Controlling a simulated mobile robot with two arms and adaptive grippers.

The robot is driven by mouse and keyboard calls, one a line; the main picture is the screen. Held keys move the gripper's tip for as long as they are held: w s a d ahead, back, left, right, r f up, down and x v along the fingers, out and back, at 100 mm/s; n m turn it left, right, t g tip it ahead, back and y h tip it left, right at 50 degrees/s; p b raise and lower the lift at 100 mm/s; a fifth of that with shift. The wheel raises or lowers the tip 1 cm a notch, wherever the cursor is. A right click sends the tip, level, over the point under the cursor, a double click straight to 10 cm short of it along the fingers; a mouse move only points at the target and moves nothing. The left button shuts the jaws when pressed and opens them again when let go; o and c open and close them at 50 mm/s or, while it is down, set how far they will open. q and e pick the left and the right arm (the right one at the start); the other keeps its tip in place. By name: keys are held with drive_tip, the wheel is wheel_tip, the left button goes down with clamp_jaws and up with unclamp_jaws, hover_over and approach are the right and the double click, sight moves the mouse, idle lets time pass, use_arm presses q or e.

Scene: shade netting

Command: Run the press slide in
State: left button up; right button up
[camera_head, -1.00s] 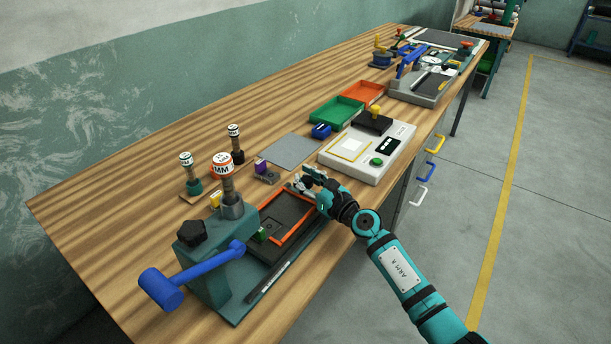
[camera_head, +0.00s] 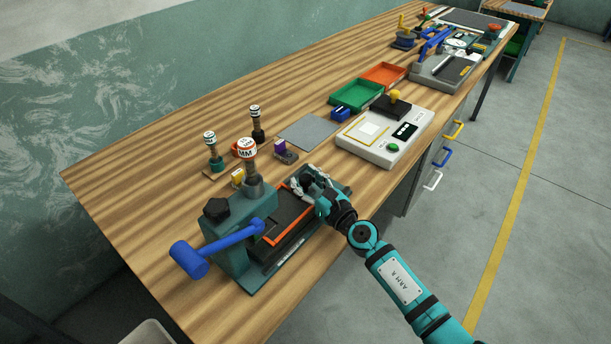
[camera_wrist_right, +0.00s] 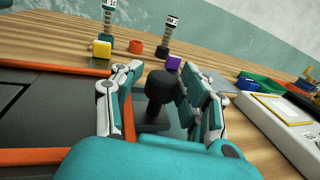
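A small greenish part (camera_head: 270,226) shows near the head; the head hides the slide's inner end. My right gripper (camera_head: 308,186) is at the slide's outer end. My left gripper is not in view.
Gauges on posts (camera_head: 212,150) and a purple block (camera_head: 285,152) stand behind the press. A grey mat (camera_head: 310,131), a white device with a green button (camera_head: 375,150), and green (camera_head: 356,96) and orange trays (camera_head: 384,75) lie farther along. The floor at right is clear.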

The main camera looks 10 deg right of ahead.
drive_tip(key=shift+o, duration=0.8)
drive_tip(key=shift+r, duration=0.15)
drive_tip(key=shift+w+a, duration=0.1)
drive_tip(key=shift+w, duration=0.15)
drive_tip(key=v, duration=1.2)
